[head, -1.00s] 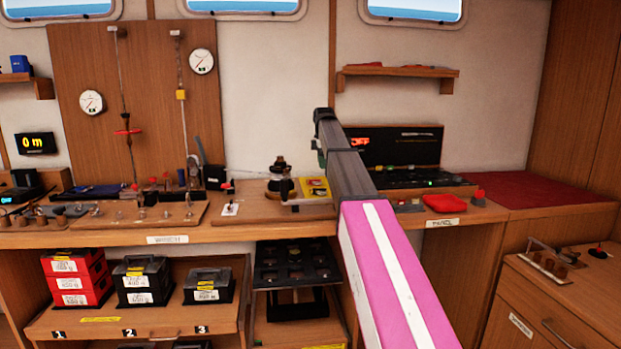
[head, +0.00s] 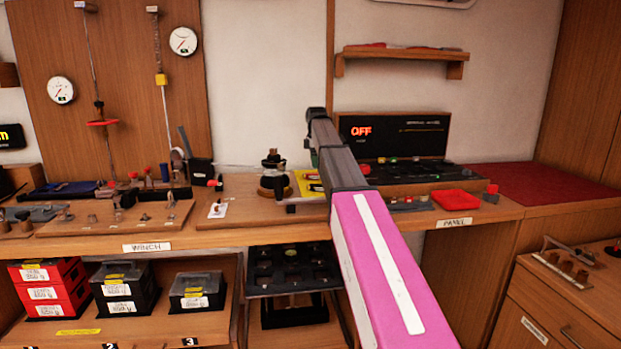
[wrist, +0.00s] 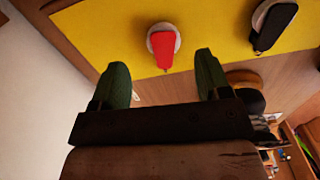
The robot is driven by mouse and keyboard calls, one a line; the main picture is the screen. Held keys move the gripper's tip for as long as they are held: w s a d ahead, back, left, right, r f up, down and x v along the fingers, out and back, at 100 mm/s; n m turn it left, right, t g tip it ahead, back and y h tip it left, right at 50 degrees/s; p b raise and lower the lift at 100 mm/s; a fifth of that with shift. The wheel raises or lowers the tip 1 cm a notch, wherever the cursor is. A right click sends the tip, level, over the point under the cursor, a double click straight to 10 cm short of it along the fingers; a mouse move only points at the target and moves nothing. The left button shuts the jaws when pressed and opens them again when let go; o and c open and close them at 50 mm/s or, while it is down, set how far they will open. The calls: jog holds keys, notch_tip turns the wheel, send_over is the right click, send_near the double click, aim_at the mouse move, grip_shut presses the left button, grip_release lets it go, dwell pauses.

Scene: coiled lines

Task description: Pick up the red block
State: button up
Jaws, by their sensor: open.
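A small red block (head: 491,189) stands at the right end of the bench, right of a flat red tray (head: 456,199). Which red thing the task means is not fully clear at this size. My gripper (wrist: 162,72) is open and empty, its two green fingers apart. In the wrist view it faces a yellow plate (wrist: 100,35) with a red pointer knob (wrist: 163,47) on a pale round base, just beyond the gap between the fingertips. A black knob (wrist: 273,25) is to the right. In the head view my arm hides the fingers.
A black panel with a lit "OFF" sign (head: 361,131) stands behind the tray. A dark pot-like device (head: 273,175) stands left of my arm. A wall shelf (head: 402,62) hangs above. A red mat (head: 545,183) covers the right-hand counter. Cases (head: 123,290) sit below the bench.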

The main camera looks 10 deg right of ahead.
aim_at(317, 174)
jog(key=shift+s+d+f, duration=0.1)
jog(key=shift+f, duration=1.25)
jog(key=shift+s+d+f, duration=0.1)
jog(key=shift+f, duration=1.25)
jog(key=c, duration=1)
